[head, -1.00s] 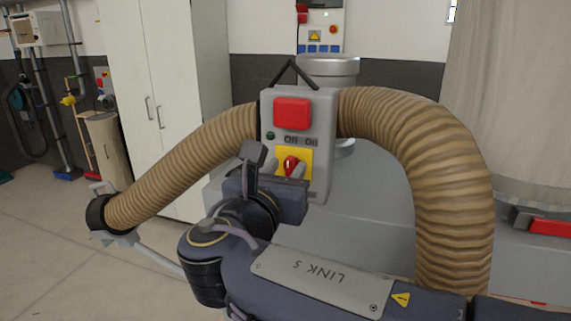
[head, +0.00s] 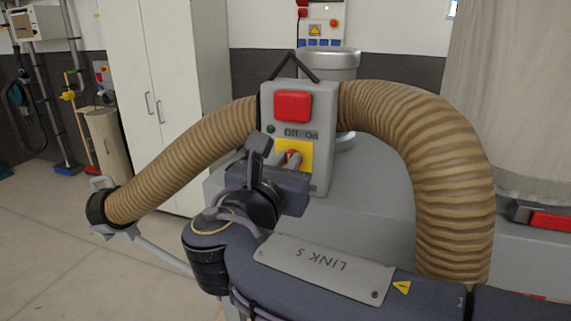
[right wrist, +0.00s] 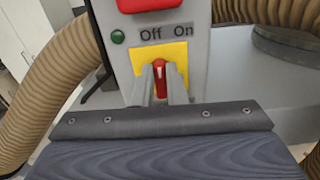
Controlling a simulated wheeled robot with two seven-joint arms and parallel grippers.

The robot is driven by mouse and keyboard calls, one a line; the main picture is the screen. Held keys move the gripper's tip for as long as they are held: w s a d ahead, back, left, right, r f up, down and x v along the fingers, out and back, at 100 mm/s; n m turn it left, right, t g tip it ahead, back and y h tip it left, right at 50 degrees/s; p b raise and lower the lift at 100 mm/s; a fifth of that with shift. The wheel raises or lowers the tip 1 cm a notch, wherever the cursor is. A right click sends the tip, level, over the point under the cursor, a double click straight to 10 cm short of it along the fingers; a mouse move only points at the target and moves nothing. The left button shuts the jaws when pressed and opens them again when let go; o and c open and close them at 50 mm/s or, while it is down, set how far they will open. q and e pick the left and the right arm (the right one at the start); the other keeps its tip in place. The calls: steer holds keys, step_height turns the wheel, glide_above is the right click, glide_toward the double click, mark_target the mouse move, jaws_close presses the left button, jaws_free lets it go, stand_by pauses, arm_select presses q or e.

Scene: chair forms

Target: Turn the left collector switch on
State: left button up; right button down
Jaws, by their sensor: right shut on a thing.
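The collector's grey switch box (head: 323,150) stands in the middle of the head view, with a large red button (head: 293,106), a small green light and an "Off On" label above a yellow plate (right wrist: 178,52). On the plate is the red switch knob (right wrist: 160,77) with a white mark. In the right wrist view the mark points roughly up, between the two words. My right gripper (right wrist: 160,84) is shut on the knob, one finger at each side. It also shows in the head view (head: 289,162), covering much of the knob. My left gripper is not in view.
Ribbed tan hoses curve away left (head: 185,155) and right (head: 440,165) of the box. A white cabinet (head: 170,70) stands behind on the left. A pale filter bag (head: 515,100) hangs at the right. Open floor lies at the lower left.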

steer(key=shift+s+d+f+m+b, duration=0.1)
steer(key=shift+d+f+m+b, duration=0.1)
steer(key=shift+m+b, duration=2.45)
steer(key=shift+s+d+f+m+b, duration=0.15)
steer(key=shift+f+m+b, duration=0.1)
steer(key=shift+m+b, duration=2.4)
steer(key=shift+w+d+f+m+b, duration=0.1)
steer(key=shift+d+f+m+b, duration=0.1)
steer(key=shift+m+b, duration=2.4)
steer(key=shift+m+p, duration=0.7)
steer(key=shift+m, duration=0.3)
steer(key=c, duration=1.5)
jaws_free()
steer(key=shift+o, duration=0.2)
steer(key=v, duration=0.8)
steer(key=shift+b, duration=0.4)
